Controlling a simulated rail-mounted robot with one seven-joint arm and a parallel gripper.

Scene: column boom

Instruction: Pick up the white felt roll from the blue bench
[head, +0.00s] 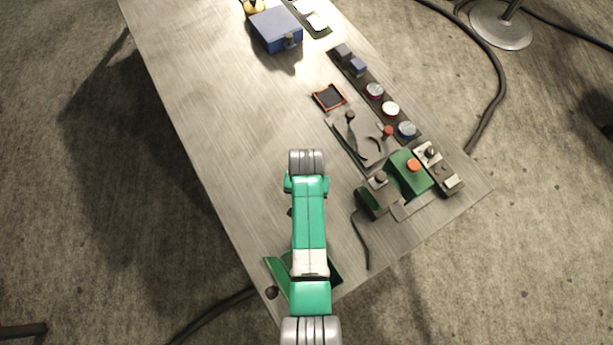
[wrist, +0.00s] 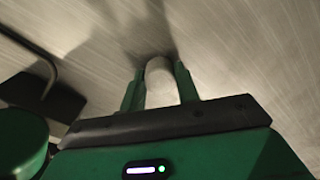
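The white felt roll (wrist: 158,76) shows in the wrist view as a pale, round-ended piece between the two green fingers of my gripper (wrist: 159,80). The fingers lie close along both its sides. I cannot tell whether they press on it or leave a thin gap. Its lower end is hidden by my gripper body. The bench (head: 215,110) looks grey brushed metal in the head view, not blue. There my arm covers its near end, and my fingers and the roll are not discernible.
A blue box (head: 275,30) sits at the far end. A black mat with several knobs (head: 391,109), a tray of tools (head: 370,145) and a green block with an orange button (head: 408,172) line the right side. The left middle is clear.

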